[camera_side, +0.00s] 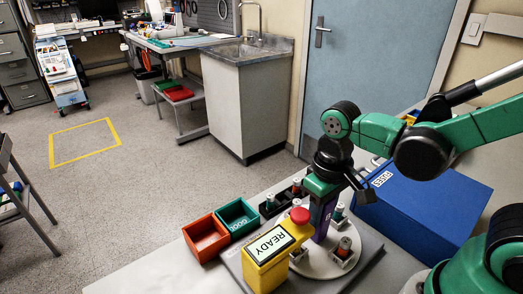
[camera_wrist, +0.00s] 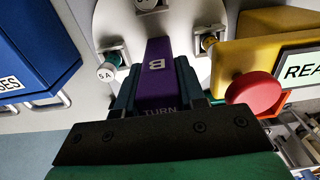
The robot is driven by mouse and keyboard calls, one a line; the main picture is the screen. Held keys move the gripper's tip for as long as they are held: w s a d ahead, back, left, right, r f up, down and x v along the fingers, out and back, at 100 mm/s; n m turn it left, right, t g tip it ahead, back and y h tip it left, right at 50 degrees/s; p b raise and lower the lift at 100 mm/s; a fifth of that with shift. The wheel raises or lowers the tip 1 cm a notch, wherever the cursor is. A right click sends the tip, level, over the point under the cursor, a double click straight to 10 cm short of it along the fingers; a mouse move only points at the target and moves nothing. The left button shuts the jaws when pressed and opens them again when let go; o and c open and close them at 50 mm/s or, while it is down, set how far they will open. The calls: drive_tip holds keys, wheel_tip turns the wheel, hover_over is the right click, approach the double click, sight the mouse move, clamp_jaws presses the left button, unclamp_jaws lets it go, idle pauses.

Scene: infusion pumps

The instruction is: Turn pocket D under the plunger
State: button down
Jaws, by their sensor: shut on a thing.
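My gripper (camera_side: 322,190) is shut on a purple handle (camera_wrist: 157,68) marked "B" and "TURN". The handle stands over a white round turntable (camera_side: 320,266), which also shows in the wrist view (camera_wrist: 112,18). Small metal pockets sit around its rim. One pocket with a fuse (camera_side: 344,247) faces the side camera. A yellow box (camera_side: 266,267) with a "READY" display and a red mushroom button (camera_side: 299,215) stands beside the turntable. I cannot make out a letter D or the plunger.
A blue box (camera_side: 420,205) marked as fuses stands right of my gripper. A red bin (camera_side: 205,238) and a green bin (camera_side: 238,217) stand left. A dark rack (camera_side: 270,205) with fuses is behind the handle. Bare table lies at the front left.

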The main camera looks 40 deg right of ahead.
drive_tip(key=shift+n, duration=0.4)
idle(0.5)
drive_tip(key=shift+n, duration=8.6)
drive_tip(key=c, duration=0.8)
unclamp_jaws()
